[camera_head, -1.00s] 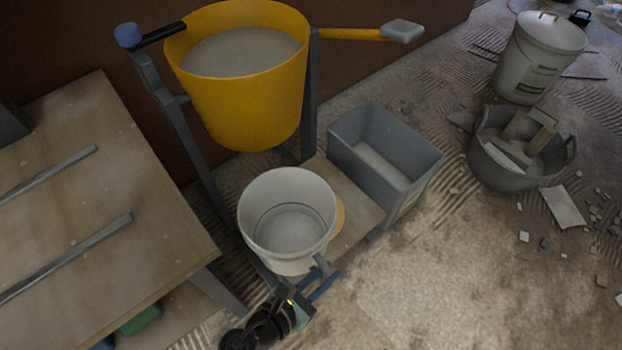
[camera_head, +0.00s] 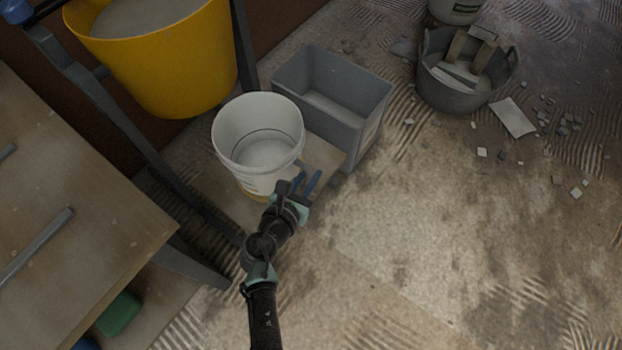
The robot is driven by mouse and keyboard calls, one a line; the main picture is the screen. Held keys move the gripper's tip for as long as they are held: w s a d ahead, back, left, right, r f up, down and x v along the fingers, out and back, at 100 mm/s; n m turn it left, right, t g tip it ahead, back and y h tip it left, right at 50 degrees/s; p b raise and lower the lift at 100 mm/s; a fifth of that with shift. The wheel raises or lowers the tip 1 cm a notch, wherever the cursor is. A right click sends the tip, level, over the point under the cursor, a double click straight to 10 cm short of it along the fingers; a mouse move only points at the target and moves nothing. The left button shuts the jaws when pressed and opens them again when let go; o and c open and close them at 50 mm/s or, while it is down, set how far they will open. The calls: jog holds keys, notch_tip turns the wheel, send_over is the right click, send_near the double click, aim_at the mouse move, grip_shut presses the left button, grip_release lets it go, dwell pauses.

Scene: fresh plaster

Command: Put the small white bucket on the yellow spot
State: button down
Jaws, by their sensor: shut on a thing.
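The small white bucket (camera_head: 257,160) is upright and appears empty, in the centre-left of the head view. My gripper (camera_head: 297,183) is at its lower right side, shut on the bucket's near wall; the exact contact is hard to see. A thin yellow edge of the yellow spot (camera_head: 252,196) shows under the bucket's front bottom, and the rest of the spot is hidden by the bucket. The spot lies on a low board (camera_head: 222,200). I cannot tell whether the bucket touches the board or hangs just above it.
A grey rectangular bin (camera_head: 366,135) stands close behind and right of the bucket. A big yellow tub (camera_head: 165,65) on a dark stand is at upper left. A wooden table (camera_head: 85,235) is at left. A grey rubble tub (camera_head: 450,92) stands far right. The right floor is mostly free.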

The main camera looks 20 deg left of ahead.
jog(key=shift+w, duration=0.6)
notch_tip(320, 180, down, 3)
jog(key=b, duration=0.3)
jog(key=shift+f, duration=0.15)
jog(key=shift+f, duration=0.1)
jog(key=c, duration=1.2)
grip_release()
jog(key=shift+f, duration=0.1)
jog(key=o, duration=0.4)
